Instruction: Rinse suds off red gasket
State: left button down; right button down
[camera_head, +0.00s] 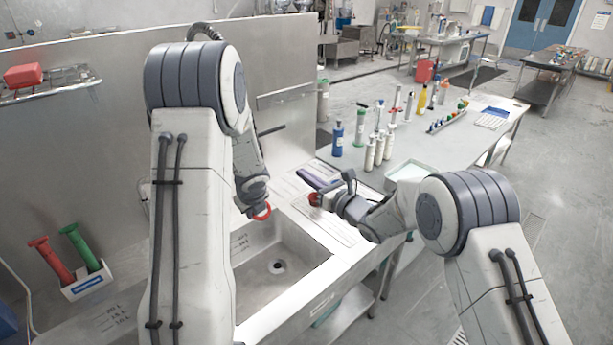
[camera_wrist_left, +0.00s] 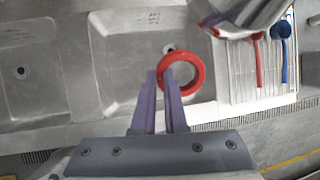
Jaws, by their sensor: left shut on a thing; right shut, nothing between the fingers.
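My left gripper (camera_head: 258,207) is shut on the red gasket (camera_head: 266,212), a ring held above the sink basin (camera_head: 300,262). In the left wrist view the gripper's purple fingers (camera_wrist_left: 168,88) pinch the left side of the gasket (camera_wrist_left: 194,86), and the basin (camera_wrist_left: 115,85) lies beneath. The drain shows partly through the ring. I cannot make out suds on the gasket. My right gripper (camera_head: 307,178) is shut and empty, over the drainboard right of the basin.
A ribbed drainboard (camera_wrist_left: 240,85) holds a red tool (camera_wrist_left: 258,65) and a blue tool (camera_wrist_left: 284,50). A dark spout (camera_head: 270,131) projects from the wall behind the sink. Several bottles, including a blue bottle (camera_head: 338,139), stand on the counter. A holder (camera_head: 88,284) stands at left.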

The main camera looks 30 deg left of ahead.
pick_arm(q)
jog(key=s+d+b, duration=0.2)
jog(key=s+d, duration=0.1)
jog(key=shift+s+d, duration=0.35)
jog(key=shift+d, duration=0.05)
dwell(1.3)
jog(key=s+d+r+p, duration=0.1)
jog(key=s+d+r, duration=0.2)
jog(key=r, duration=0.1)
jog(key=shift+s+d+p, duration=0.25)
jog(key=shift+s+p, duration=0.05)
jog(key=shift+p, duration=0.05)
dwell(0.8)
